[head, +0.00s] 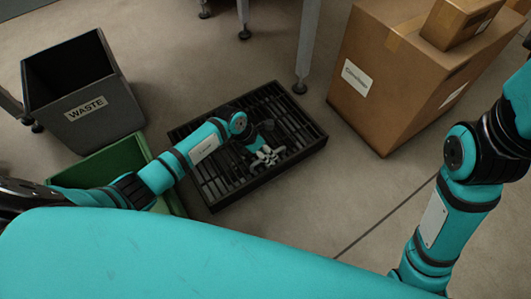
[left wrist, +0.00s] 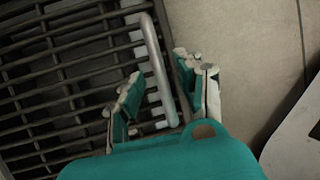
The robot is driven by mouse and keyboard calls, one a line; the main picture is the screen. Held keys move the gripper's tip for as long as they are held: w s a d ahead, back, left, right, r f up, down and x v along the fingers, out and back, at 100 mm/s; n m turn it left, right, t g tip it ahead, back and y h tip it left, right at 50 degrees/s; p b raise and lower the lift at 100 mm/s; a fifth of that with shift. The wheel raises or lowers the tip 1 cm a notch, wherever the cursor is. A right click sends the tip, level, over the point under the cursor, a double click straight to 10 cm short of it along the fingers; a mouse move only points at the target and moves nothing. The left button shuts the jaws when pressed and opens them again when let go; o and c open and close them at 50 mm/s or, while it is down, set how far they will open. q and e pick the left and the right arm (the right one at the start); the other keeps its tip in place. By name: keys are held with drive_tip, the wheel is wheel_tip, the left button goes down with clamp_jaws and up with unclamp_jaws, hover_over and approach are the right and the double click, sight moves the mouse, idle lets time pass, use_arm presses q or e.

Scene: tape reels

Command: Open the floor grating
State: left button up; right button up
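The dark floor grating (head: 285,103) has parallel bars and lies inside a raised black frame (head: 262,182). In the left wrist view its bars (left wrist: 45,75) fill the left side. A pale grey bar handle (left wrist: 153,65) runs along the grating's edge. My left gripper (head: 266,156) is low over the near right part of the grating. In the left wrist view the left gripper's fingers (left wrist: 158,88) are spread, with the handle between them and a gap visible beside it. Contact with the handle cannot be told. My right arm shows at the right; its gripper is out of view.
A black bin marked WASTE (head: 82,95) and a green crate (head: 120,157) stand left of the grating. A large cardboard box (head: 400,75) stands at the right. Metal legs (head: 307,45) rise behind the frame. Floor (head: 340,185) between frame and box is clear.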

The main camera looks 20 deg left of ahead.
use_arm(q)
clamp_jaws()
idle(0.4)
